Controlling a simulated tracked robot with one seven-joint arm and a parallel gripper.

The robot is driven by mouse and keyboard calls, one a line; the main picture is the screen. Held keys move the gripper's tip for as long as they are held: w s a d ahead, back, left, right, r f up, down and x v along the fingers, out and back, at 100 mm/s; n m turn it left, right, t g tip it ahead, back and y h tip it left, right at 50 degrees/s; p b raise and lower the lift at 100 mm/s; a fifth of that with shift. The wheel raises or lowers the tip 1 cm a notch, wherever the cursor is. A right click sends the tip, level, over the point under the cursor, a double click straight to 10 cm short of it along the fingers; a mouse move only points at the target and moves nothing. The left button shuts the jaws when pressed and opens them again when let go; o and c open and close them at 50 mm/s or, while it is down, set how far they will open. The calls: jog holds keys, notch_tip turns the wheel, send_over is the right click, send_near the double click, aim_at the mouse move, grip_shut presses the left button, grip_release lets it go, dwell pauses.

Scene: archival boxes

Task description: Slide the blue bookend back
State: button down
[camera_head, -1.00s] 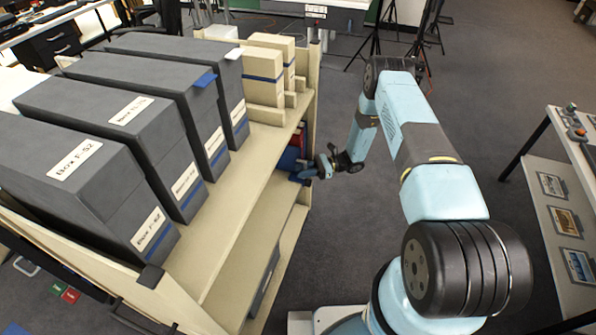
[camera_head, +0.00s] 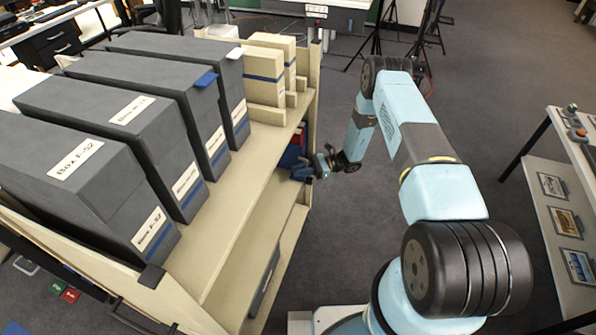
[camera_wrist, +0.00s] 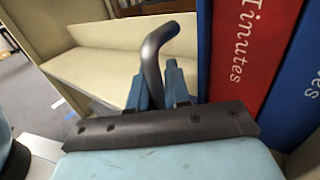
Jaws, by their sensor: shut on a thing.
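The blue bookend (camera_wrist: 204,45) stands upright as a narrow blue edge, just left of a red volume in the wrist view. A dark grey bent bar (camera_wrist: 152,62) reaches toward it and appears to be its handle. My gripper (camera_wrist: 158,84) is shut on this bar, one blue finger on either side. The join between bar and bookend is partly hidden by the right finger. In the head view my gripper (camera_head: 310,168) is at the open side of the shelf below the top board, where the bookend is hard to make out.
A red volume (camera_wrist: 248,50) marked "Minutes" and a blue volume (camera_wrist: 303,95) stand to the bookend's right. Bare shelf (camera_wrist: 95,72) lies to its left. Grey boxes (camera_head: 95,110) stand on the top shelf board (camera_head: 235,205). Open floor lies right of my arm.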

jog(key=shift+d, duration=0.35)
jog(key=shift+s+f, duration=0.1)
jog(key=shift+s, duration=0.25)
jog(key=s+a, duration=0.1)
jog(key=s, duration=0.3)
jog(key=s+a, duration=0.2)
jog(key=s, duration=0.2)
jog(key=s+a, duration=0.1)
jog(key=s, duration=0.3)
jog(key=shift+s+a, duration=0.15)
jog(key=c, duration=1.5)
grip_release()
jog(key=shift+o, duration=0.3)
jog(key=shift+a, duration=0.1)
jog(key=v, duration=1.4)
